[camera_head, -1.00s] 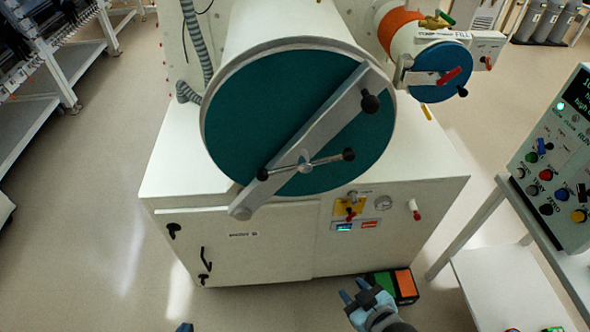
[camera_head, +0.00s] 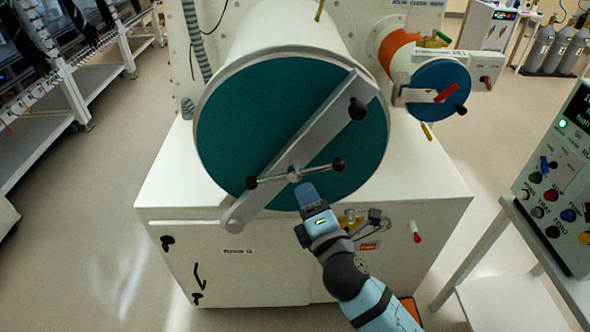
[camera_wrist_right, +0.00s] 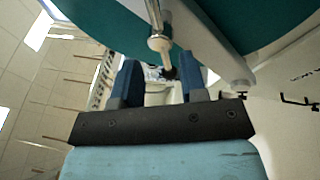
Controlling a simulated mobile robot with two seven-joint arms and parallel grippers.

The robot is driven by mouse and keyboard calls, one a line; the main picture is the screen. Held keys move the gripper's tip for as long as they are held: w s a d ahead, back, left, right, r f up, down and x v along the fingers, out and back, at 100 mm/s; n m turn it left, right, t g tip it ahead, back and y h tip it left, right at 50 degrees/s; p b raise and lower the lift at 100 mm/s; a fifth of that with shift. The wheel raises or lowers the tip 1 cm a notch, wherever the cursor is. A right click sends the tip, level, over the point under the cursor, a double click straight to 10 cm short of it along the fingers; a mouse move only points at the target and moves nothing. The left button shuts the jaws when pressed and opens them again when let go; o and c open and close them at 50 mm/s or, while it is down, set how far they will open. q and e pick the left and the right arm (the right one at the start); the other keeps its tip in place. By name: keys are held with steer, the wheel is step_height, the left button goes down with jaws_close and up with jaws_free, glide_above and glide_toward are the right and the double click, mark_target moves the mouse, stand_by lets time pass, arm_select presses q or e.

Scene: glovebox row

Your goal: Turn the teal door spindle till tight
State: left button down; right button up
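The teal door (camera_head: 262,115) is a large round disc on the front of a white cylinder. A grey bar (camera_head: 318,135) crosses it diagonally, with a black knob near its upper right end. The spindle (camera_head: 294,177) sits on the bar, with a thin cross handle ending in two black balls. My right gripper (camera_head: 306,190) is just below the spindle hub in the head view. In the right wrist view the gripper (camera_wrist_right: 157,85) has its two blue fingers apart with nothing between them; the spindle (camera_wrist_right: 160,43) shows beyond the fingertips. My left gripper is not in view.
A smaller blue door (camera_head: 440,88) with a red handle is at upper right. The white cabinet (camera_head: 205,265) stands below the teal door. A control panel (camera_head: 565,185) on a side table is at right. Open floor lies to the left.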

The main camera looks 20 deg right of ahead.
mark_target(296, 172)
steer(key=w, duration=0.4)
steer(key=w+p, duration=0.1)
steer(key=w, duration=0.2)
steer(key=shift+w+a+r, duration=0.1)
steer(key=shift+a+r, duration=0.05)
steer(key=shift+r, duration=0.25)
jaws_close()
